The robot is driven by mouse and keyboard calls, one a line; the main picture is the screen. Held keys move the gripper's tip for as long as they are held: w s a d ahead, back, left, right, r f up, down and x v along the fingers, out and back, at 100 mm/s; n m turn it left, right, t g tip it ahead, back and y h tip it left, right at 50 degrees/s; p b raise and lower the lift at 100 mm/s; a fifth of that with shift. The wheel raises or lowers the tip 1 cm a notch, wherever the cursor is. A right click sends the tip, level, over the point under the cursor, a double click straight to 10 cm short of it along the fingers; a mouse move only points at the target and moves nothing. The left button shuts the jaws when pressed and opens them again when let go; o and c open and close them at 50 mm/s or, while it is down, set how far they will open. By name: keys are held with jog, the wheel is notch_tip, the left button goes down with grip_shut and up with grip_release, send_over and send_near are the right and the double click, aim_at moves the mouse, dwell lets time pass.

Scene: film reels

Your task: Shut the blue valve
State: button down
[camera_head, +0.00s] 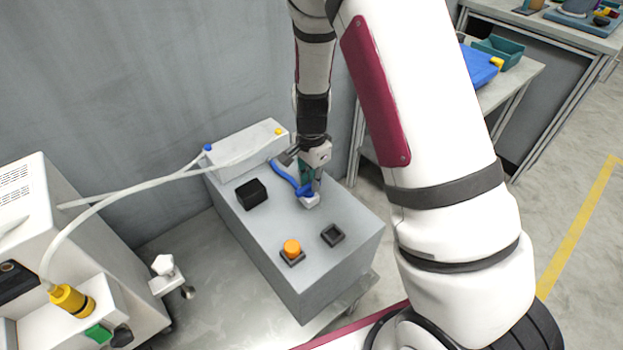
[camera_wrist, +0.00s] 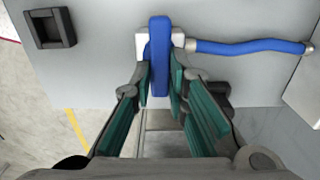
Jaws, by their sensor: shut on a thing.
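The blue valve (camera_wrist: 159,60) shows in the wrist view as a blue lever on a small white block, with a blue hose (camera_wrist: 245,46) leading off to the right. In the head view the valve (camera_head: 305,191) sits on top of a grey cabinet (camera_head: 290,230). My gripper (camera_wrist: 162,85) has its teal-lined fingers on both sides of the lever's near end. My gripper also shows in the head view (camera_head: 310,180), pointing down at the valve. The lever runs across the line of the hose in the wrist view.
An orange knob (camera_head: 292,247) and an empty black square socket (camera_head: 332,235) are on the cabinet top, with a black block (camera_head: 251,193) at its left. A pale hose (camera_head: 140,190) runs to a white machine (camera_head: 70,250) at left. A work table stands at the right.

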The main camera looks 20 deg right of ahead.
jog(key=c, duration=1.6)
grip_release()
jog(key=shift+o, duration=0.2)
jog(key=shift+r, duration=0.1)
notch_tip(320, 180, up, 12)
